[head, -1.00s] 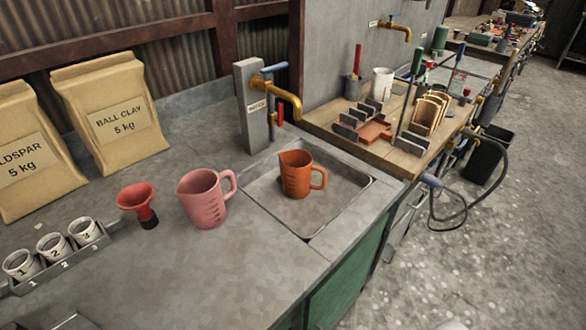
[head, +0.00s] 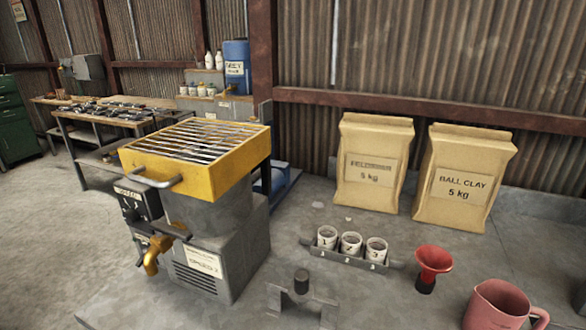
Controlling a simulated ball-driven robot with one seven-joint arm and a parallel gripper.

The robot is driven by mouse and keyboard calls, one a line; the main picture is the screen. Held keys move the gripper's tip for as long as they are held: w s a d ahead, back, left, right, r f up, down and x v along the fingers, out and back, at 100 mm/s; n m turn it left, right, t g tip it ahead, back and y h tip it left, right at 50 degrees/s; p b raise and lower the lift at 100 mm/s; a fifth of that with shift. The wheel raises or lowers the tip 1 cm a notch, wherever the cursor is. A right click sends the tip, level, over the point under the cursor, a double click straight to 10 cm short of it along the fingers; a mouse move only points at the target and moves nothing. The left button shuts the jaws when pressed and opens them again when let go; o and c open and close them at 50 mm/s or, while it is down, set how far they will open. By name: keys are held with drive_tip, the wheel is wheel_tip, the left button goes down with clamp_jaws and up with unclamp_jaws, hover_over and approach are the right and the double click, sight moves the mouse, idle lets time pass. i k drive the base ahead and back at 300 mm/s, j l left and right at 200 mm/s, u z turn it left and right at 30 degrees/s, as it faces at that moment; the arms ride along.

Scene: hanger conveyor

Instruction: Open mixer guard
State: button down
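The mixer (head: 225,245) is a grey machine at the left end of the bench, with a grey tub under its top. Its guard (head: 200,152) is a yellow frame with metal bars across it. The guard lies down over the top of the tub, closed. A grey bar handle (head: 155,180) sticks out from the guard's front left side. Below it are a dark control box (head: 138,203) and a brass tap (head: 155,255). The tub's inside is hidden under the guard.
A rack of three numbered cups (head: 350,250), a red funnel (head: 433,265), a pink jug (head: 497,305) and a small grey stand (head: 302,300) are right of the mixer. A ball clay bag (head: 465,185) stands behind. Concrete floor (head: 50,230) lies open to the left.

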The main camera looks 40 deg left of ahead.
sight(146, 160)
drive_tip(key=u, duration=1.6)
